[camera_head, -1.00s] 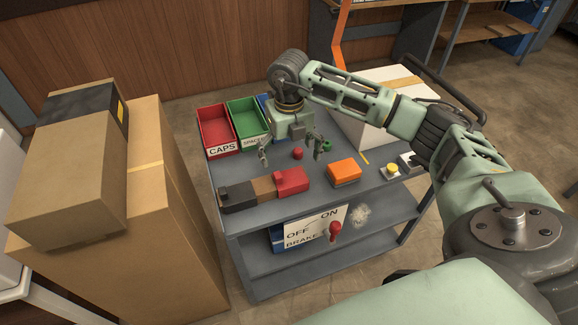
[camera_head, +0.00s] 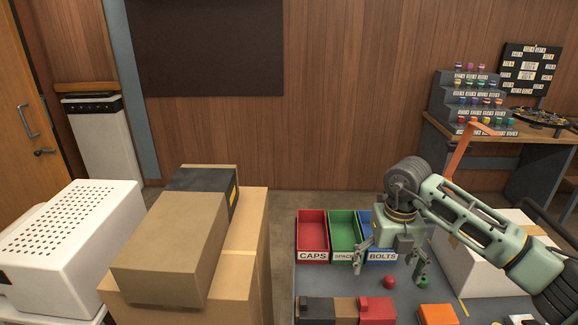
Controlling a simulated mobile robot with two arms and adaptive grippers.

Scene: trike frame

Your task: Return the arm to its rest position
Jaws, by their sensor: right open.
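My right arm reaches in from the right over the grey cart top (camera_head: 325,282). Its gripper (camera_head: 391,272) points down with its fingers spread and nothing between them. It hangs in front of the blue BOLTS bin (camera_head: 382,256). A small red ball-like part (camera_head: 389,282) and a small green part (camera_head: 424,281) lie near the fingers, apparently not held. My left gripper is not in view.
A red CAPS bin (camera_head: 312,231) and a green SPACERS bin (camera_head: 344,231) stand left of the gripper. A white box (camera_head: 485,262) stands right, behind my arm. Stacked cardboard boxes (camera_head: 175,245) rise left of the cart. An orange block (camera_head: 437,314) lies in front.

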